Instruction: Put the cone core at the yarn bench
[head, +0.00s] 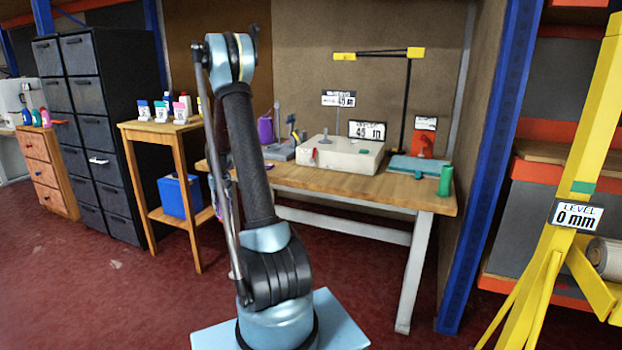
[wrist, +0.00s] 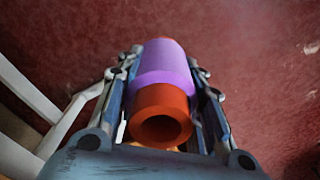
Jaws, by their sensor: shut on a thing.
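In the wrist view my gripper (wrist: 165,105) is shut on a hollow orange-red tube with a purple sleeve, which I take for the cone core (wrist: 163,70). Its open orange end faces the camera, and the red floor shows behind it. In the head view my arm hides most of the gripper and the held thing. The bench that I take for the yarn bench (head: 420,192) has a wooden top and pale legs. It stands behind my arm.
A pale box (head: 340,153), a teal mat (head: 412,167) and a purple object (head: 265,131) are also on top. A small wooden stand (head: 160,127) is at left, a yellow frame (head: 565,190) at right.

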